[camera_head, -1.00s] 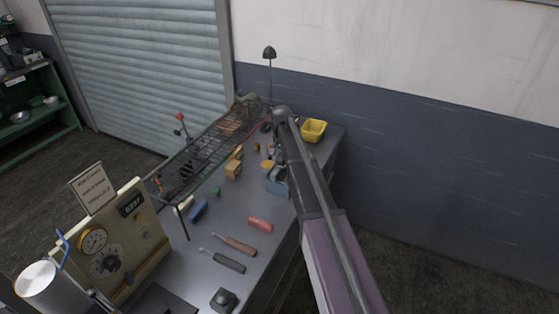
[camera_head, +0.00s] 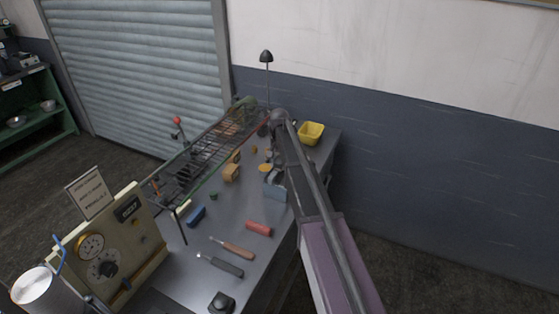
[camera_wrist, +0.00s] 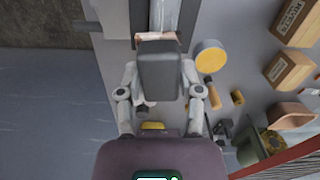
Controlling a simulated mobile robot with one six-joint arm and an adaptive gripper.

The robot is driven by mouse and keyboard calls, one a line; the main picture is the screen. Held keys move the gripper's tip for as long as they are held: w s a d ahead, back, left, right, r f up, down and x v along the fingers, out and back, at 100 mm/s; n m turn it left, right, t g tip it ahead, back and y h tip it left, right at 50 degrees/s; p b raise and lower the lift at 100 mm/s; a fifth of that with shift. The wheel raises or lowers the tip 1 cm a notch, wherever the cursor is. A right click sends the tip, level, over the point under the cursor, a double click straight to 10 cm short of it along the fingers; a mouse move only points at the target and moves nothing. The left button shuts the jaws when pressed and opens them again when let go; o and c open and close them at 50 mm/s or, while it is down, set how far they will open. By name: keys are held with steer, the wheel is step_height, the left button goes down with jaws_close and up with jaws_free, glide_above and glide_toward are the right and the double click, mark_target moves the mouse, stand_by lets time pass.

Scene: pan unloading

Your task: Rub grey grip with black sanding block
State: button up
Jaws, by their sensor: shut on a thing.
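My gripper (camera_wrist: 160,85) has its two fingers on either side of a dark block (camera_wrist: 160,70), which looks like the black sanding block. A thin pinkish-brown edge shows along its far side. In the head view my gripper is over the far part of the bench, largely hidden by my arm, and the held block cannot be made out there. A tool with a grey grip (camera_head: 226,267) lies on the near part of the bench, well apart from my gripper.
On the bench (camera_head: 225,235) lie an orange-handled tool (camera_head: 238,250), a red block (camera_head: 258,228), a blue block (camera_head: 196,216) and a dark knobbed object (camera_head: 222,303). A wire rack (camera_head: 205,155) runs along the left. A yellow bin (camera_head: 311,133) stands at the far right.

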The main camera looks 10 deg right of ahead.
mark_target(271, 177)
steer(key=shift+s+a+f, duration=0.1)
steer(key=shift+s+a, duration=0.45)
steer(key=shift+s, duration=0.2)
steer(key=shift+s+a, duration=0.5)
steer(key=shift+s, duration=0.25)
steer(key=shift+s, duration=0.1)
steer(key=shift+s+a, duration=1.1)
steer(key=shift+s, duration=0.25)
steer(key=shift+r, duration=0.2)
step_height(271, 177, up, 6)
steer(key=p, duration=0.6)
steer(key=shift+f, duration=0.1)
step_height(271, 177, up, 3)
steer(key=p, duration=0.3)
